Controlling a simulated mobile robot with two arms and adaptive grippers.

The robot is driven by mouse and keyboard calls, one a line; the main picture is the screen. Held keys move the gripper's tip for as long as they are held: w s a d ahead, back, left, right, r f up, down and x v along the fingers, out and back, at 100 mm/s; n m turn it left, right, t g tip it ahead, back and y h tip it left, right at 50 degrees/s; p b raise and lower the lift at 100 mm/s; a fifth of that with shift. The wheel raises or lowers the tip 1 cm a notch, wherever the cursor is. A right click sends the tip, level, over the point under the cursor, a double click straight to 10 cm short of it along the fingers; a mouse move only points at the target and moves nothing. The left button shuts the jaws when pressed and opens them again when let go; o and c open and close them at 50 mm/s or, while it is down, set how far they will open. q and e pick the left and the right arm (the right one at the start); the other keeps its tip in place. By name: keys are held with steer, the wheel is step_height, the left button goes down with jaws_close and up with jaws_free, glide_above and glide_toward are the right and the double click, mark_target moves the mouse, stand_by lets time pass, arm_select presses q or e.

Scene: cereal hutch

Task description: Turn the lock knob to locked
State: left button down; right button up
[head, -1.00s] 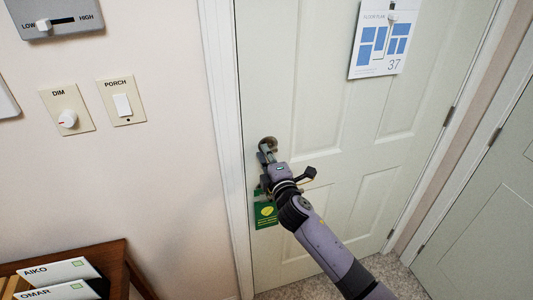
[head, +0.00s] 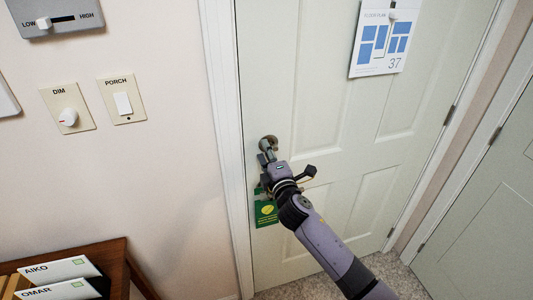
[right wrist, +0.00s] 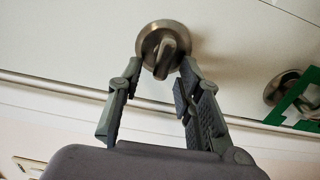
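The lock knob (head: 268,141) is a round metal rose with a thumb turn on the left side of the pale door (head: 330,130). In the right wrist view the thumb turn (right wrist: 166,57) stands out between my right gripper's fingertips. My right gripper (head: 267,154) is right at the knob. In the right wrist view its fingers (right wrist: 160,68) are spread on either side of the turn, with a gap visible at the left finger. The right fingertip is close to the turn; I cannot tell whether it touches. My left gripper is not in view.
A green hanger (head: 266,213) hangs below the knob, partly behind my arm; it and a metal handle rose (right wrist: 285,88) show in the right wrist view. The DIM knob (head: 68,117) and PORCH switch (head: 123,103) are on the left wall. A wooden rack (head: 118,262) stands lower left.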

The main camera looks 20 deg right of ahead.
steer(key=s, duration=1.2)
steer(key=shift+d, duration=0.25)
